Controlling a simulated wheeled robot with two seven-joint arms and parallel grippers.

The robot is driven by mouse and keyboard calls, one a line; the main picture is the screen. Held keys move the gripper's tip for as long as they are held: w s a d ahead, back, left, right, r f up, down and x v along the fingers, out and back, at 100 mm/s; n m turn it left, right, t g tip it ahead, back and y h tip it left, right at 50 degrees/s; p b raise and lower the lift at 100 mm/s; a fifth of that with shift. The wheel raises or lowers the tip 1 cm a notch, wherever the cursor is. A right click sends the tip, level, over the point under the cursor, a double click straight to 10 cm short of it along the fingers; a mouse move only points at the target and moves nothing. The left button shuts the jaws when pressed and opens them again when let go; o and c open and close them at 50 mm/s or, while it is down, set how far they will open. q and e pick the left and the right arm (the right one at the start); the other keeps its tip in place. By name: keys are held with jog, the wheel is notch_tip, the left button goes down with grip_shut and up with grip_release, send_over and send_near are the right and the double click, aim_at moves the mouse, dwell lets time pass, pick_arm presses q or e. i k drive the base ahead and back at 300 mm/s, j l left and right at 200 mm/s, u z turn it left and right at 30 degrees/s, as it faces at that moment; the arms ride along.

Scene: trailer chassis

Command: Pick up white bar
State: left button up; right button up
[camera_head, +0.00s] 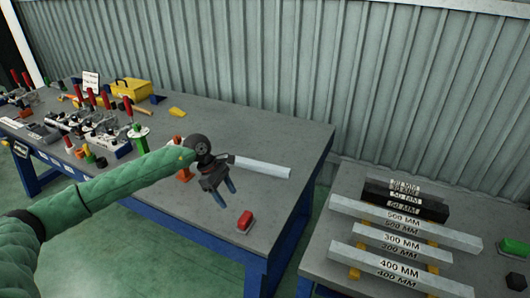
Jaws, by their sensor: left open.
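A white bar (262,167) lies near the right end of the long grey workbench. Its left end is close behind my left gripper, and I cannot tell whether they touch. More white bars rest on the right table: the 500 mm bar (455,238), the 300 mm bar (440,256) and the 400 mm bar (430,285). My left gripper (225,195) is open and empty, its blue-tipped fingers pointing down toward the workbench in front of the bar. My right gripper is out of view.
The right table (325,255) also holds dark labelled blocks (405,200). A gap separates the tables; a corrugated wall stands behind.

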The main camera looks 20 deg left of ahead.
aim_at(273, 170)
jog(key=i, duration=0.9)
